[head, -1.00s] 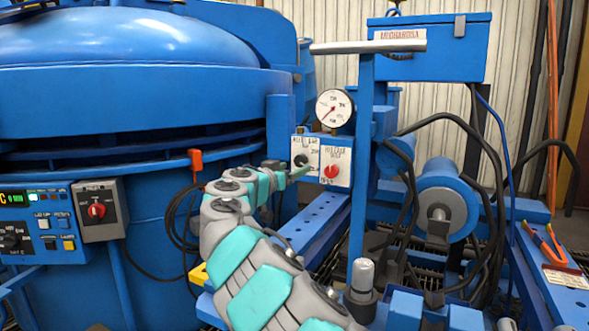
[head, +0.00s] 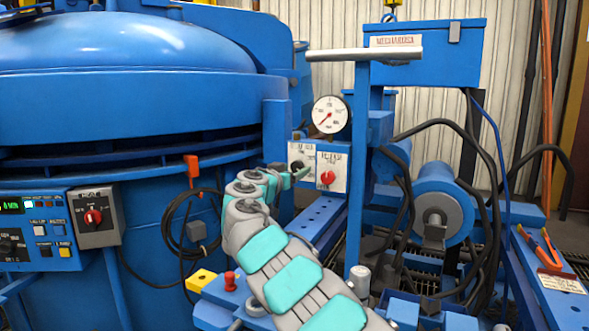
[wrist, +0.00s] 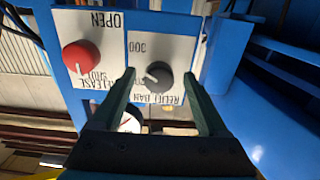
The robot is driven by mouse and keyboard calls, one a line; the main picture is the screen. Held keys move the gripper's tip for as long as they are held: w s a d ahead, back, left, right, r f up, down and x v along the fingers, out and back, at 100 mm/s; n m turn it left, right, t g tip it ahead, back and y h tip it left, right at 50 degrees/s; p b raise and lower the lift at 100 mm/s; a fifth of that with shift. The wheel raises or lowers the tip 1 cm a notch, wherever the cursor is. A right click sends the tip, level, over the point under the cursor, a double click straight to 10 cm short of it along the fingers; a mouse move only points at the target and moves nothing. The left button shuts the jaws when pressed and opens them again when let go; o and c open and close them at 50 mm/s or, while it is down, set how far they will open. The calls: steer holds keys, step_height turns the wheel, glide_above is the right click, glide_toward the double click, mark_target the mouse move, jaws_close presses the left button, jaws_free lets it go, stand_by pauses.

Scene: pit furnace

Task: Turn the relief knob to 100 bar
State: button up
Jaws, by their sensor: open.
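The relief knob (wrist: 158,76) is dark and round, on a white plate labelled RELIEF BAR; the wrist view shows it upside down. My gripper (wrist: 159,75) is open, with one finger on each side of the knob and gaps to it. Whether the knob is fully between the fingertips in depth is unclear. The knob's pale pointer mark is small, and its setting cannot be read surely. In the head view the relief knob (head: 297,165) is partly covered by my gripper (head: 300,172). A white pressure gauge (head: 330,114) with a red needle stands above the plates.
The red release knob (head: 327,177) sits on the adjoining plate, close beside my finger in the wrist view (wrist: 82,57). A blue post (head: 358,200) stands just right of the plates. The big blue furnace (head: 140,100) fills the left. Black cables (head: 185,225) hang near my arm.

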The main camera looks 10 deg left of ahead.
steer(key=shift+w+d, duration=0.1)
steer(key=shift+w, duration=0.15)
jaws_close()
stand_by(0.6)
